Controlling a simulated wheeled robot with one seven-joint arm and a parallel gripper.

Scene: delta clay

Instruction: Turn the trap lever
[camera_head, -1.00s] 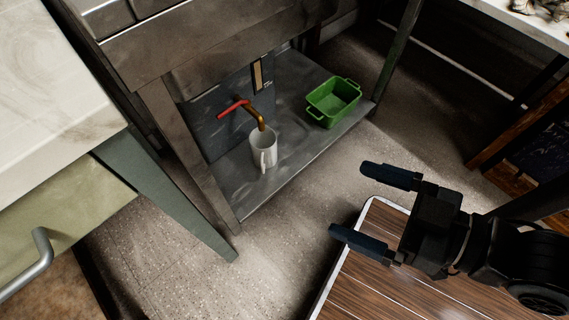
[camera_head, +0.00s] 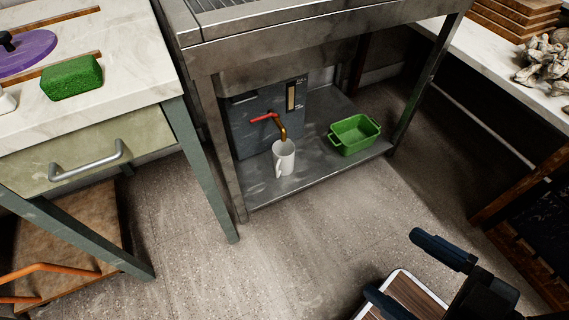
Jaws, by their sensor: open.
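The trap lever appears to be the red handle (camera_head: 264,118) on a brass spout that comes out of a dark box (camera_head: 252,133) under the steel counter. The handle points left. A white mug (camera_head: 284,158) stands upright on the lower steel shelf, below the spout's mouth. My gripper (camera_head: 410,270) is at the lower right, open and empty, well apart from the lever. Its lower finger and wrist are partly cut off by the frame's bottom edge.
A green tub (camera_head: 354,135) stands on the shelf (camera_head: 310,172) right of the mug. Steel legs bound the opening. A marble-topped table with a drawer handle (camera_head: 88,165) is at the left. Speckled floor (camera_head: 290,235) lies clear in front. A wood-topped tray (camera_head: 418,296) is below my gripper.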

